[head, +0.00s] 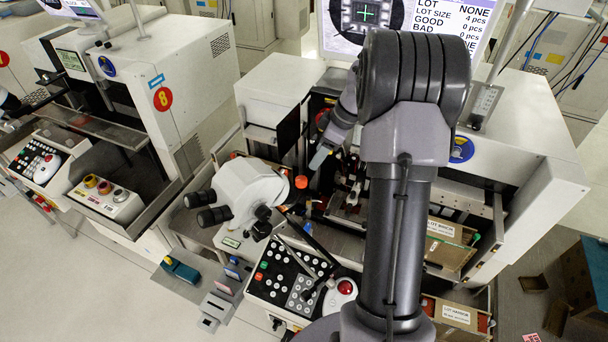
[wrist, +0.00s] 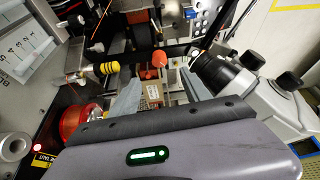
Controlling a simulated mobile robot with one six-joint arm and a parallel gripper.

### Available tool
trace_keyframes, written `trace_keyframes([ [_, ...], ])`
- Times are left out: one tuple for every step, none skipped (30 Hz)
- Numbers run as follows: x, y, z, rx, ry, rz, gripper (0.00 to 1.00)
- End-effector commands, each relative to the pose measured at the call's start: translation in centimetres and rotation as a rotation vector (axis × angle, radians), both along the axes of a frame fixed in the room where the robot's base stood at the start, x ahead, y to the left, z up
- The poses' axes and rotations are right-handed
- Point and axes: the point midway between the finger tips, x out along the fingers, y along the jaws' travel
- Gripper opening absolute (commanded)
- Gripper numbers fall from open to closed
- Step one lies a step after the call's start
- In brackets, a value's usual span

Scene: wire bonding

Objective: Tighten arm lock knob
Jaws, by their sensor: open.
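An orange-red knob (wrist: 159,59), which looks like the arm lock knob, shows in the wrist view just past and between my fingertips. In the head view an orange-red knob (head: 301,182) sits beside the white microscope head (head: 252,192), which also shows at the right of the wrist view (wrist: 277,105). My gripper (wrist: 160,76) is open, its two grey fingers apart with nothing held between them. In the head view my gripper (head: 321,157) is partly hidden by my arm, above and to the right of the knob. I cannot tell whether a finger touches the knob.
A red spool (wrist: 80,122) and a yellow-black striped cylinder (wrist: 103,68) lie left in the wrist view. A button panel (head: 292,277) with a red trackball (head: 345,287) stands in front of the microscope. Labelled boxes (head: 455,312) stand at the right. The left floor is clear.

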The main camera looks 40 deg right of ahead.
Motion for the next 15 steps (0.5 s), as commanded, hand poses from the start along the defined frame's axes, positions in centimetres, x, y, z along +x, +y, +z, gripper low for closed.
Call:
trace_keyframes([
  [0.4,0.4,-1.6,0.002,0.003,0.002,0.56],
  [0.7,0.6,-2.4,0.002,0.003,0.002,0.56],
  [1.0,0.9,-3.4,0.001,0.003,0.002,0.56],
  [1.3,1.1,-4.2,0.002,0.003,0.002,0.56],
  [1.5,1.2,-4.9,0.000,0.002,0.002,0.56],
  [1.8,1.5,-5.8,0.001,0.003,0.001,0.56],
  [2.1,1.6,-6.5,0.000,0.003,0.001,0.56],
  [2.3,1.8,-7.1,0.000,0.002,0.002,0.56],
  [2.6,1.9,-7.8,0.001,0.002,0.001,0.56],
  [2.7,2.0,-8.3,0.000,0.002,0.000,0.56],
  [2.9,2.1,-8.8,-0.001,0.002,0.000,0.56],
  [3.1,2.3,-9.4,0.000,0.002,0.000,0.56],
  [3.2,2.4,-9.7,-0.001,0.001,0.000,0.56],
  [3.4,2.4,-10.0,-0.001,0.000,0.000,0.56],
  [3.5,2.5,-10.3,-0.002,0.001,0.001,0.56],
])
